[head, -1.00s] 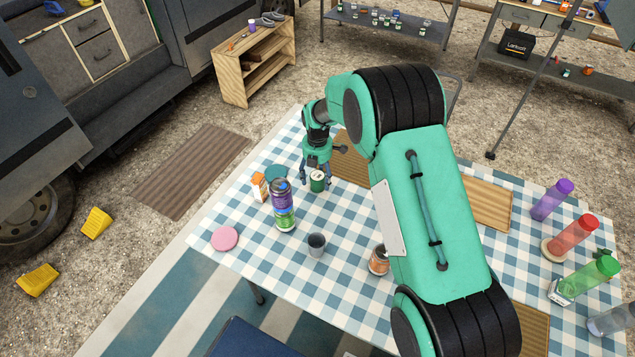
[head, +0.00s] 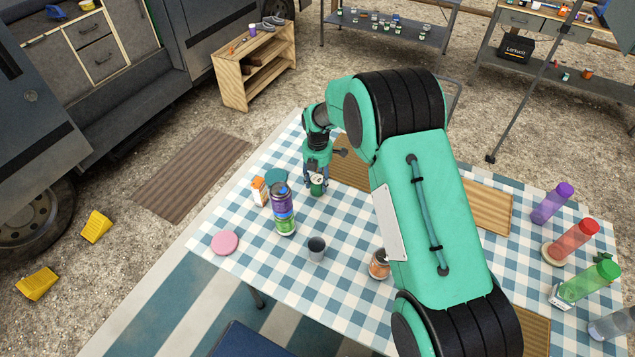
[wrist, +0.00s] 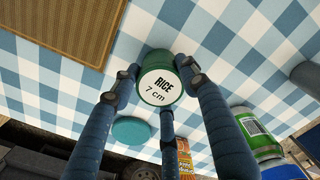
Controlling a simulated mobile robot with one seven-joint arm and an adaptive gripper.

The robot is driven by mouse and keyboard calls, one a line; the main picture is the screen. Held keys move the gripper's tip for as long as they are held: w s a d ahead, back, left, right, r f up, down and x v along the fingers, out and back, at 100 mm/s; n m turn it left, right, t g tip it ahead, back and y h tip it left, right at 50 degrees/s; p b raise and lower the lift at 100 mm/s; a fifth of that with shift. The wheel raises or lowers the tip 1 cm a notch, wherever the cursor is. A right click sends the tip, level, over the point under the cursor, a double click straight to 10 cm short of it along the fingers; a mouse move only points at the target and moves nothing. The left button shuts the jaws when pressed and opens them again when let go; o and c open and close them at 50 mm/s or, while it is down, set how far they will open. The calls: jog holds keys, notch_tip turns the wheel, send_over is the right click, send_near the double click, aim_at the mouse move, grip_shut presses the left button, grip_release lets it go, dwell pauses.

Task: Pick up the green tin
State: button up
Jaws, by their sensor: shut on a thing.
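The green tin (head: 317,189) stands on the blue-and-white checked table (head: 345,285) near its far left part. In the wrist view the tin (wrist: 160,82) shows a white label reading "RICE 7 cm". My gripper (head: 316,180) is shut on the tin, and its blue fingers are around the tin's sides. The fingers hide part of the tin in the head view. I cannot tell whether the tin is lifted off the cloth.
Close to the tin are a purple-and-green can (head: 283,212), an orange-and-white carton (head: 259,190) and a teal disc (head: 276,176). A grey cup (head: 316,249), an orange-labelled jar (head: 379,264) and a pink disc (head: 225,242) stand nearer the front. Several bottles (head: 575,238) are at the right.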

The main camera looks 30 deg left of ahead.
aim_at(318, 180)
jog(key=shift+r, duration=0.85)
jog(key=shift+s+d+r+p, duration=0.1)
jog(key=shift+r+p, duration=0.55)
jog(key=shift+r, duration=0.3)
jog(key=s+d+r+p, duration=0.1)
jog(key=s+d+p, duration=0.1)
jog(key=s+d, duration=0.8)
jog(key=shift+s+p, duration=0.35)
jog(key=shift+s, duration=0.6)
